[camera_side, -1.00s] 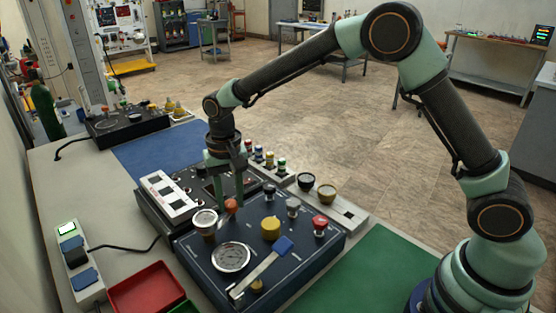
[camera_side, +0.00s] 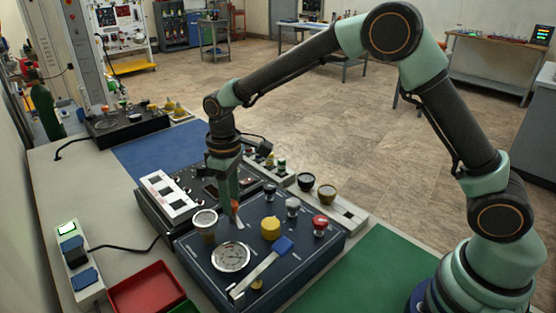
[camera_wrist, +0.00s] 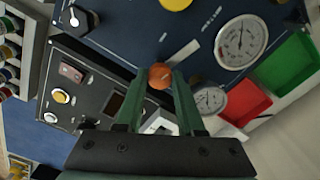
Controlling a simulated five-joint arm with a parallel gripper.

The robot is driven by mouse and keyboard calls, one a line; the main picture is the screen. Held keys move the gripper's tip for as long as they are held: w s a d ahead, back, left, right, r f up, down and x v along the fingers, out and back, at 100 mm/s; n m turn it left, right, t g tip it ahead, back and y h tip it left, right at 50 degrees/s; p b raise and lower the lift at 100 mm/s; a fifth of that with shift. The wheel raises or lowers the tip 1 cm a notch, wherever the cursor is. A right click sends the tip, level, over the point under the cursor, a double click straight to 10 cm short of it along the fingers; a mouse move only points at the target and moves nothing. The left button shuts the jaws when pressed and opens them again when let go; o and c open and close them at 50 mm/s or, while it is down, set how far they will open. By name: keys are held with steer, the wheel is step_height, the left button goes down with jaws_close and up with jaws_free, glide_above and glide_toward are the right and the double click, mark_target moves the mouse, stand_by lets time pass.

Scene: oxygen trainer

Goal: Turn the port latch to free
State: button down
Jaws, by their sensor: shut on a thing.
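The port latch, which I take to be the small orange knob (camera_side: 235,208), stands on the dark blue panel (camera_side: 205,262) near its far left edge. In the wrist view the rounded orange top (camera_wrist: 160,74) shows between the fingertips. My gripper (camera_wrist: 160,84) points down at it, with its two green fingers closed on its sides. In the side view my gripper (camera_side: 233,204) is seen nearly edge-on and partly covers the knob. The latch's markings cannot be read, so its exact angle is unclear.
A small upright gauge (camera_side: 205,219) stands close left of my gripper. The green mat (camera_side: 365,270) is clear.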

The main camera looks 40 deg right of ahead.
steer(key=shift+n, duration=0.8)
steer(key=shift+r, duration=0.1)
steer(key=c, duration=0.5)
jaws_free()
step_height(320, 180, up, 12)
